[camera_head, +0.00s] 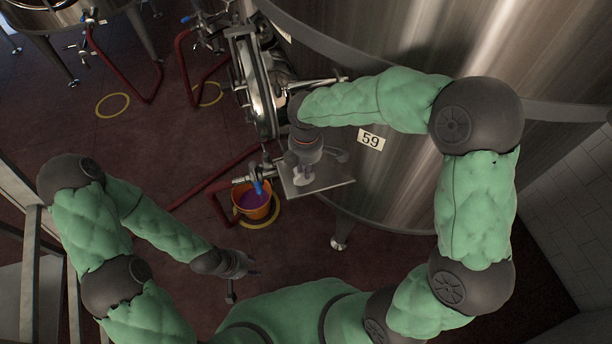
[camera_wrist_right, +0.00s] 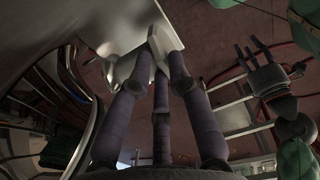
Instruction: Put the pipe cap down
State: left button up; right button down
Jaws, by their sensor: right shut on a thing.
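My right gripper (camera_head: 304,170) is above a small metal shelf (camera_head: 330,192) on the side of the large tank. It is shut on the pipe cap, a pale metal piece (camera_wrist_right: 165,40) seen between its fingertips in the right wrist view. In the head view the cap is mostly hidden by the gripper. I cannot tell whether the cap touches the shelf. My left gripper (camera_head: 238,276) hangs low at the front, away from the shelf. In the right wrist view its fingers (camera_wrist_right: 252,54) are spread and empty.
An orange bucket (camera_head: 251,200) with purple liquid stands on the floor below a blue-handled valve (camera_head: 258,186). The steel tank (camera_head: 420,180) labelled 59 fills the right. A round hatch (camera_head: 258,85) stands open behind the shelf. Red hoses (camera_head: 205,178) lie across the floor.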

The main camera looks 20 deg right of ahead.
notch_tip(320, 180, down, 5)
jog(key=shift+r+b, duration=0.2)
jog(key=shift+b, duration=0.6)
jog(key=shift+w+d+f, duration=0.1)
jog(key=shift+w+f, duration=0.05)
jog(key=shift+f, duration=0.05)
jog(key=shift+r, duration=0.1)
jog(key=c, duration=1.2)
grip_release()
jog(key=shift+o, duration=0.2)
notch_tip(320, 180, up, 12)
jog(key=p, duration=0.3)
